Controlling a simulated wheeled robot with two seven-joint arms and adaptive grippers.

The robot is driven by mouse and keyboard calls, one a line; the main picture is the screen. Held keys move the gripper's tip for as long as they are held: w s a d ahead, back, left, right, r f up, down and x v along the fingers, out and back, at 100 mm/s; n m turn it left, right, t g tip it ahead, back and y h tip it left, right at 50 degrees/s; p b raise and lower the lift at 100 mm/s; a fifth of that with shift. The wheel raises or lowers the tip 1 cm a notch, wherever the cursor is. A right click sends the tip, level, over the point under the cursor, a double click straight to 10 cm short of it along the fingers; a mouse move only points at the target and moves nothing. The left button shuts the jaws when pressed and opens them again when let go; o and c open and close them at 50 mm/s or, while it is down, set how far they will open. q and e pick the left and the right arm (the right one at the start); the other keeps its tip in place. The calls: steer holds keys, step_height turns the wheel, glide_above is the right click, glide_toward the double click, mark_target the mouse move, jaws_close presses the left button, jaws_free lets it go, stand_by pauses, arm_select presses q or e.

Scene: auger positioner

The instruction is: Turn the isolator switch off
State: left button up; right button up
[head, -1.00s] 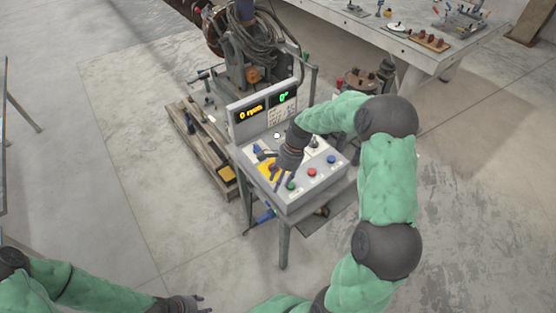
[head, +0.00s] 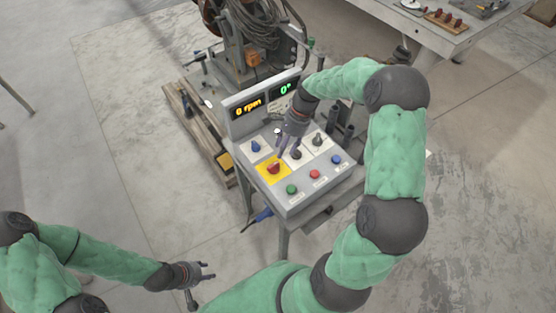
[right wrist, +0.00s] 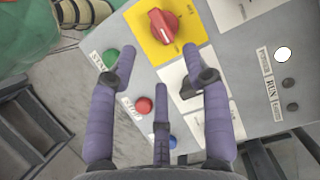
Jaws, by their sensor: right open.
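The isolator switch, taken to be the red knob on a yellow plate, is on the sloped grey control panel (head: 305,196). The red knob (head: 273,168) is near the panel's left side in the head view. It shows clear at the top of the right wrist view (right wrist: 163,24), with its raised grip tilted. My right gripper (head: 289,147) is open and empty above the panel, beyond and right of the red knob, close to a black knob (head: 295,154). Its spread fingers (right wrist: 163,95) are apart from the red knob. My left gripper (head: 207,275) is open and empty, low and left of the panel.
Green (head: 292,189), red (head: 314,174) and blue (head: 336,159) buttons line the panel's near edge. A blue knob (head: 256,147) and another dark knob (head: 317,140) sit farther back.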

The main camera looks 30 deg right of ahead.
mark_target(277, 164)
steer(key=b+x, duration=0.1)
steer(key=x, duration=0.6)
steer(key=shift+w+f, duration=0.1)
steer(key=shift+f, duration=0.2)
jaws_close()
